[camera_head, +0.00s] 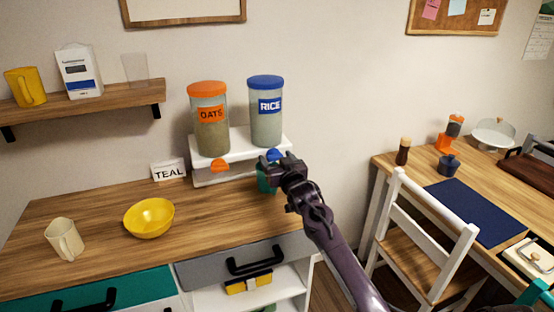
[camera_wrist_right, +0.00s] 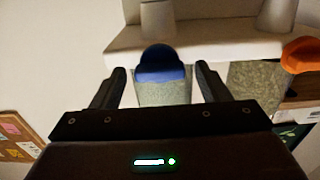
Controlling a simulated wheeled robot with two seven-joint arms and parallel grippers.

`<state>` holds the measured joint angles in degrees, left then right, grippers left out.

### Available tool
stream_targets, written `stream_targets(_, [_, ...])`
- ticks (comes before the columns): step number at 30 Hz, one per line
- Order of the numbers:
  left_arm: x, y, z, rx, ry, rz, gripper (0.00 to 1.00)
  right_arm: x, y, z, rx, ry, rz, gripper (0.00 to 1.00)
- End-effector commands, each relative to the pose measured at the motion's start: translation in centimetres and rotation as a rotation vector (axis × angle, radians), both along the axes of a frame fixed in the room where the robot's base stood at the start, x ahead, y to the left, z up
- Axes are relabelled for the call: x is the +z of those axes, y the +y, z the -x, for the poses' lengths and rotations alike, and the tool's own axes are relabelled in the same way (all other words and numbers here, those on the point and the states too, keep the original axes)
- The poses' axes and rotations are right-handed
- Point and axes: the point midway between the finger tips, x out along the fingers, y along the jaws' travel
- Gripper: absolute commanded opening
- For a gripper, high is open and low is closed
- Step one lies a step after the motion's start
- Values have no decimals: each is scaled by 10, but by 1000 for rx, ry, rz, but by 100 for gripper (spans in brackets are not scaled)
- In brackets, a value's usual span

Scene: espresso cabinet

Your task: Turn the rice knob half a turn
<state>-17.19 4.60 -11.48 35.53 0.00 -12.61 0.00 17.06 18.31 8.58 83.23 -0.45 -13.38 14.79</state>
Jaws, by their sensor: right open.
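The rice dispenser (camera_head: 266,118) is a clear canister with a blue lid and a RICE label, on a white stand (camera_head: 205,180). Its blue rice knob (camera_head: 273,155) sits on the stand's front, partly hidden by my right gripper. My right gripper (camera_head: 275,163) is open in front of that knob. In the right wrist view the blue knob (camera_wrist_right: 162,62) shows between and just beyond the spread fingertips (camera_wrist_right: 162,75); I cannot tell whether they touch it. A teal cup (camera_head: 264,182) stands below the knob, partly hidden by the gripper. My left gripper is out of view.
The oats dispenser (camera_head: 209,122) with its orange knob (camera_head: 220,165) is to the left. A TEAL sign (camera_head: 168,169), yellow bowl (camera_head: 149,217) and cream mug (camera_head: 65,239) stand on the counter. A white chair (camera_head: 424,235) stands at right.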

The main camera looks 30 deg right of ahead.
Motion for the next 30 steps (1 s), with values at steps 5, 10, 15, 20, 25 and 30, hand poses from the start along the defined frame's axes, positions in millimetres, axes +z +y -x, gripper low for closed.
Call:
stream_targets(5, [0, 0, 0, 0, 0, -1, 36, 0, 0, 0, 0, 0, 1, 69])
stream_targets(10, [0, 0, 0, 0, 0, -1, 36, 0, 0, 0, 0, 0, 1, 47])
stream_targets(15, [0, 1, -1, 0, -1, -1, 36, 0, 0, 0, 0, 0, 1, 25])
stream_targets(20, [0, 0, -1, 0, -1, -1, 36, 0, 0, 0, 0, -1, -6, 24])
stream_targets(25, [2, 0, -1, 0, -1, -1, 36, 0, 0, 0, 0, -10, -46, 24])
stream_targets(30, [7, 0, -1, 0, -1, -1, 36, 1, 0, 0, 0, -32, -137, 24])
